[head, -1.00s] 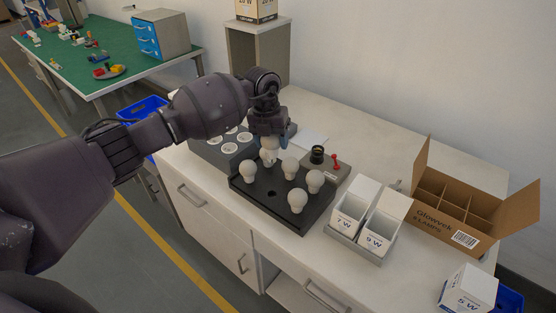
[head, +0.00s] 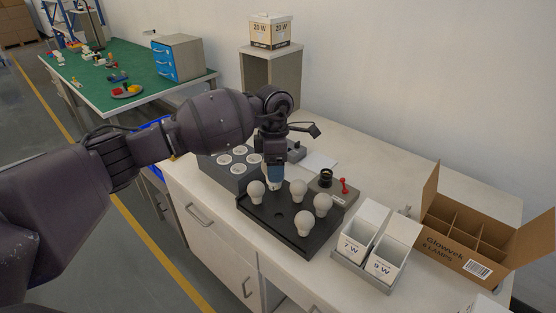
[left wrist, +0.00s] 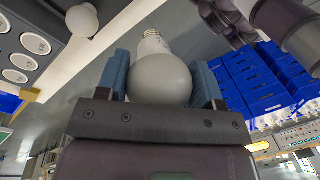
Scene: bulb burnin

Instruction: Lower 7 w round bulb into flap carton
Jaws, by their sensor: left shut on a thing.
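My left gripper (head: 275,178) is shut on a white round bulb, just above the back of the dark bulb tray (head: 272,226). In the left wrist view the held bulb (left wrist: 160,80) sits between the blue fingers, its metal base pointing away from the palm. Its wattage mark is too small to read. The flap carton marked 7 W (head: 352,246) stands upright in a grey holder to the right of the bulb tray, its white flap raised.
Several white bulbs (head: 304,222) stand in the bulb tray. A 9 W carton (head: 386,268) is beside the 7 W one. A tester with a red lever (head: 344,184) lies behind the tray. A divided cardboard box (head: 450,245) stands at right. A panel of round white discs (head: 239,150) is at left.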

